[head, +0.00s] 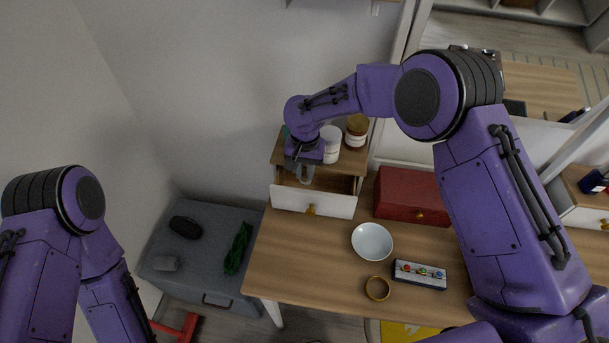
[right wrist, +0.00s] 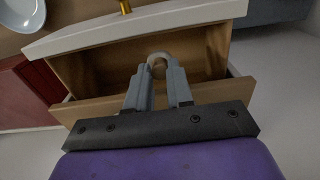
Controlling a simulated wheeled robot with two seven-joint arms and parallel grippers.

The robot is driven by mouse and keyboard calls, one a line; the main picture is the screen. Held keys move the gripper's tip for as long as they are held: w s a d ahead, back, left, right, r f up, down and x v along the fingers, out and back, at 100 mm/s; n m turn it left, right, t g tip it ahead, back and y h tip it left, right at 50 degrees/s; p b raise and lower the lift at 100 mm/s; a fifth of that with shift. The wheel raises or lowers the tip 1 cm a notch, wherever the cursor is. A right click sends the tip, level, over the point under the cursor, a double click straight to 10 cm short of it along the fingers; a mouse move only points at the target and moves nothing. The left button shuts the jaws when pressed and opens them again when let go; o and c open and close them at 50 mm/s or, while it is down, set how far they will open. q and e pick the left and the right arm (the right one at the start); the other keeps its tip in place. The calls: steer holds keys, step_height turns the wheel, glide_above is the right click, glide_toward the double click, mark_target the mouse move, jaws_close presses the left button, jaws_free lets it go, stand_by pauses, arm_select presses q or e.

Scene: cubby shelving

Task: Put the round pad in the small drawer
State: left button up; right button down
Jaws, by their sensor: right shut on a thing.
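The small drawer (head: 312,203) with a white front and brass knob is pulled open from the wooden unit on the desk. It also shows in the right wrist view (right wrist: 135,32), with its wooden inside visible. My right gripper (head: 304,174) is over the open drawer. In the right wrist view, its fingers (right wrist: 158,78) are shut on the round pad (right wrist: 158,58), a pale, rounded piece at the fingertips, seen against the drawer's inside. The fingers hide part of the pad. I cannot tell whether it touches the drawer floor. My left gripper is out of view; only that arm shows.
A white jar (head: 331,144) and an amber jar (head: 356,130) stand on the unit. A red box (head: 411,194), a white bowl (head: 372,241), a brass ring (head: 377,288) and a button panel (head: 419,274) are on the desk. A grey cabinet (head: 210,225) stands left.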

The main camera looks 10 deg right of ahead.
mark_target(305, 174)
step_height(305, 174, down, 3)
steer(key=shift+r+p, duration=0.2)
steer(key=shift+p, duration=0.55)
steer(key=shift+f, duration=0.35)
steer(key=shift+f, duration=0.25)
steer(key=shift+w+f+b, duration=0.1)
steer(key=shift+f+b, duration=0.25)
steer(key=c, duration=1)
jaws_free()
steer(key=shift+r, duration=0.2)
step_height(305, 174, up, 13)
steer(key=b, duration=0.2)
